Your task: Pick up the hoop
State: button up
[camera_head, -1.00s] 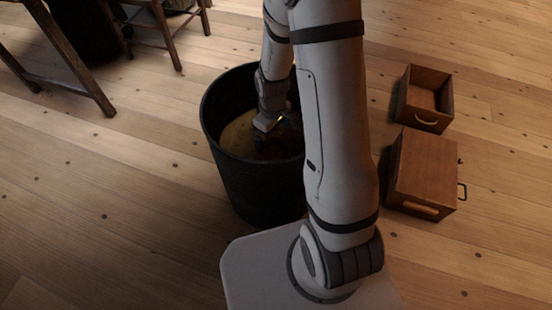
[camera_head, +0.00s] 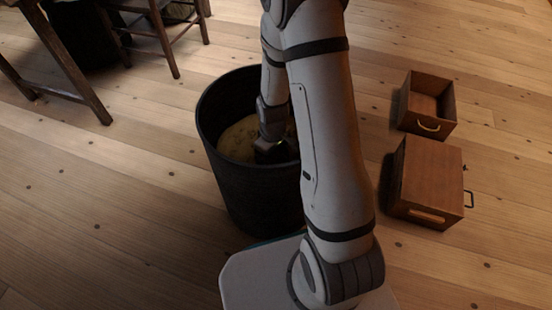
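I cannot make out a hoop in the head view. A tall dark round bin (camera_head: 247,190) stands on the floor in front of my base, with something yellowish and speckled (camera_head: 238,140) inside it. My gripper (camera_head: 275,152) reaches down inside the bin, over or at the yellowish contents. My arm hides the bin's right side and part of its inside. The fingers are dark and too small to tell whether they are open or shut, or whether they hold anything.
A wooden box with handles (camera_head: 428,180) and an open wooden drawer (camera_head: 427,103) sit on the floor to the right. A wooden table (camera_head: 70,60) and a chair (camera_head: 160,35) stand at the upper left. The plank floor to the left of the bin is clear.

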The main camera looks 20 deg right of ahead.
jog(key=c, duration=0.7)
